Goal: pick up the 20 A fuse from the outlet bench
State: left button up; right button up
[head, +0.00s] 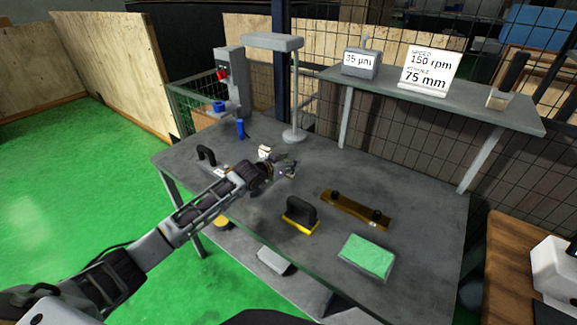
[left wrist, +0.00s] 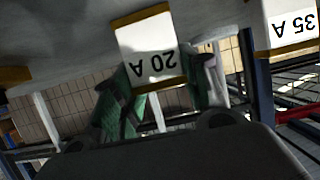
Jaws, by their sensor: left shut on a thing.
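The 20 A fuse (left wrist: 150,55) is a white block with brown-yellow end bands. In the left wrist view its label reads upside down. My left gripper (left wrist: 163,88) is shut on it, with one greenish finger on each side. In the head view my left gripper (head: 286,170) is low over the grey bench (head: 240,205); the held fuse is hard to make out there. A second fuse, marked 35 A (left wrist: 292,28), is at the top right of the left wrist view, apart from the fingers. My right gripper is not in view.
A small white block (head: 264,152) is beside the left gripper. Black-handled tools (head: 300,212), a brown bar with black knobs (head: 355,208) and a green block (head: 367,256) are on the bench. A lamp stand (head: 293,100) and a shelf with signs (head: 450,100) rise behind.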

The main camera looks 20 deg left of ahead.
pick_arm(q)
notch_tip(320, 180, up, 10)
jog(key=shift+f, duration=0.1)
dwell(0.4)
jog(key=shift+f, duration=0.1)
dwell(0.5)
